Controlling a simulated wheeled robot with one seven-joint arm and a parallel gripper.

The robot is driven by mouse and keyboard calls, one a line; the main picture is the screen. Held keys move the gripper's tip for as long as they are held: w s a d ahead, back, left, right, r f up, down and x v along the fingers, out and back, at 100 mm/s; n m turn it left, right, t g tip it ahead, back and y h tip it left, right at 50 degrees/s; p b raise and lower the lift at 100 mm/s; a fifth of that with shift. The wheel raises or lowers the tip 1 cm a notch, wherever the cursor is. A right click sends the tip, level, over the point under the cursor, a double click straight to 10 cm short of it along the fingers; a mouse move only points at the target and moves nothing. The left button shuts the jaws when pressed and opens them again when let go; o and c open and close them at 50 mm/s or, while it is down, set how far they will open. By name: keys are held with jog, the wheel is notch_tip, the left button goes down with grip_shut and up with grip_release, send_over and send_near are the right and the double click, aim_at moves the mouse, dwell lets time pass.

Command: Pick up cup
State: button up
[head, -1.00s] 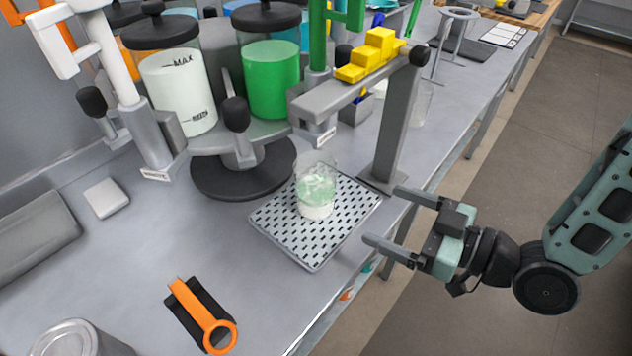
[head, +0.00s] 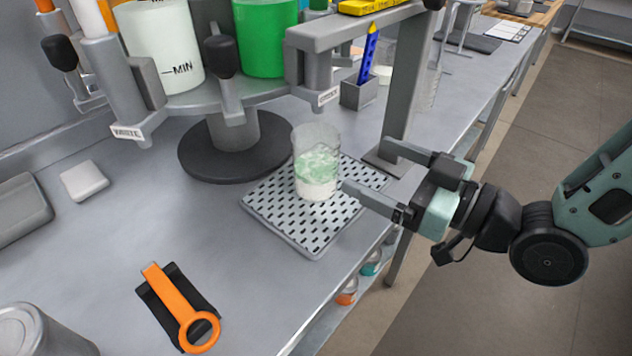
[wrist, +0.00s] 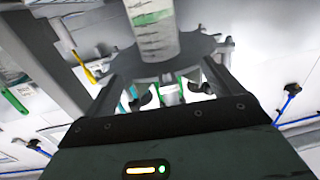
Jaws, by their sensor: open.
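The cup (head: 317,165) is a clear beaker with pale green and white contents. It stands upright on a perforated drip tray (head: 285,222) in the head view. In the wrist view the cup (wrist: 150,25) shows at the top middle, ahead of the fingers. My gripper (head: 366,174) is open and empty, to the right of the cup at the tray's right side. Its nearer fingertip is close to the cup's right side; I cannot tell whether they touch. The fingers also show in the wrist view.
A grey post (head: 400,90) stands just behind my gripper. A drum stand with a white drum (head: 160,50) and a green drum (head: 265,35) rises behind the cup. An orange tool (head: 178,303) lies front left. The bench between is clear.

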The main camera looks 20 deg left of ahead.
jog(key=p, duration=0.2)
send_near(298, 131)
jog(key=shift+x, duration=0.85)
jog(key=shift+p+x, duration=0.85)
jog(key=shift+x, duration=2.3)
jog(key=c, duration=1.7)
jog(key=r+p+v, duration=0.1)
jog(key=p+v, duration=0.3)
jog(key=v, duration=0.2)
jog(key=r+p+v, duration=0.1)
jog(key=p+v, duration=0.3)
jog(key=v, duration=0.1)
jog(key=r+p+v, duration=0.1)
jog(key=p+v, duration=0.3)
jog(key=v, duration=0.2)
jog(key=shift+d+r, duration=0.35)
